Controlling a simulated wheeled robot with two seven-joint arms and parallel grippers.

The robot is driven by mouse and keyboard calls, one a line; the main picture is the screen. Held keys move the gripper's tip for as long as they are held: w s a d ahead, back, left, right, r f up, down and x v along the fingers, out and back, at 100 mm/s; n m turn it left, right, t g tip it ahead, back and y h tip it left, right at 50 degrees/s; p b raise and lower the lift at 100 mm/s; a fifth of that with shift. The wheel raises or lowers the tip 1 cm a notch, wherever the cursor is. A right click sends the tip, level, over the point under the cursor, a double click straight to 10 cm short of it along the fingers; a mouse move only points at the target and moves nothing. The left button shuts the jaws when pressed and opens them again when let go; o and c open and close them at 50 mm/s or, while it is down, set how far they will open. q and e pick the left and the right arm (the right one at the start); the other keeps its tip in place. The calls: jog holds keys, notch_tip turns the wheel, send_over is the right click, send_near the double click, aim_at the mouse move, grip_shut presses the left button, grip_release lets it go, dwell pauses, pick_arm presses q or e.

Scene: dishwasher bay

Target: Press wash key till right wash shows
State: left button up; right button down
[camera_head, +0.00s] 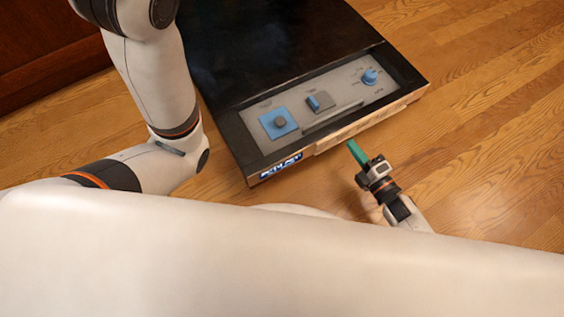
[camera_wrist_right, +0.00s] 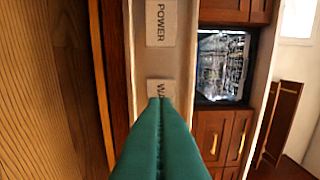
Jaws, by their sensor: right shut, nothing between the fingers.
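The dishwasher's front edge carries a pale key strip (camera_head: 335,139) and a small blue lit display (camera_head: 281,166) whose text I cannot read for sure. In the right wrist view, a pale key marked "POWER" (camera_wrist_right: 160,23) and a key whose visible letters read "WA" (camera_wrist_right: 157,88) sit on the strip. My right gripper (camera_head: 353,147) has green fingers shut and empty, close to the strip's front. In the right wrist view, the fingertips (camera_wrist_right: 160,101) overlap the lower part of the "WA" key; I cannot tell whether they touch it. My left gripper is out of view.
Wood floor (camera_head: 480,120) is clear at right.

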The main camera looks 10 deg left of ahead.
jog(key=p+v, duration=0.1)
jog(key=v, duration=0.2)
jog(key=shift+s+d, duration=0.25)
jog(key=shift+s, duration=0.05)
dwell(0.9)
